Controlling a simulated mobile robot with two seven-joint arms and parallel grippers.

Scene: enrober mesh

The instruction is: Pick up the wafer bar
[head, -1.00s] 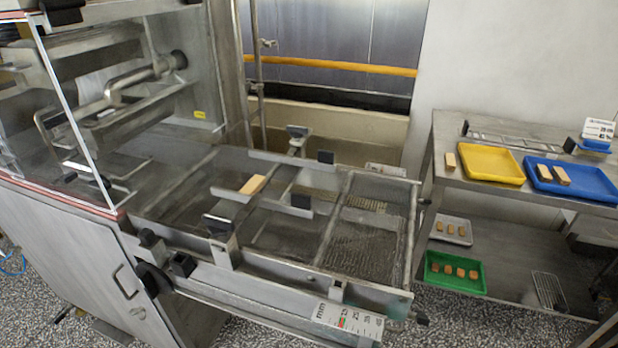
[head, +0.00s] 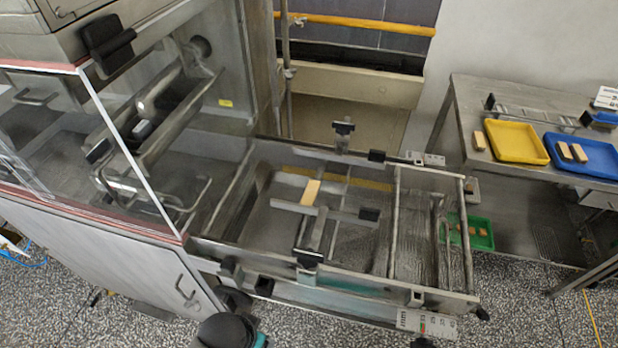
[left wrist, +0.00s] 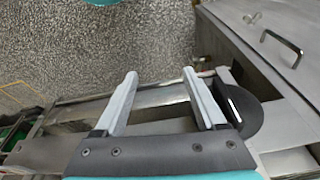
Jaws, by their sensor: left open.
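A light tan wafer bar (head: 310,192) lies in the open frame of the enrober, by a crossbar above the mesh bed (head: 350,245). Nothing touches it from my side. My left gripper (left wrist: 160,73) shows in the left wrist view with its two pale fingers spread and nothing between them. It points over a metal rail and the speckled floor, and the wafer bar is not seen there. My right gripper is not in view.
The enrober's clear guard (head: 120,140) stands at the left. On the steel table (head: 460,120) at the right are a yellow tray (head: 517,156), a blue tray (head: 600,171) with two bars, and a loose bar (head: 479,141). A green tray (head: 484,243) sits below.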

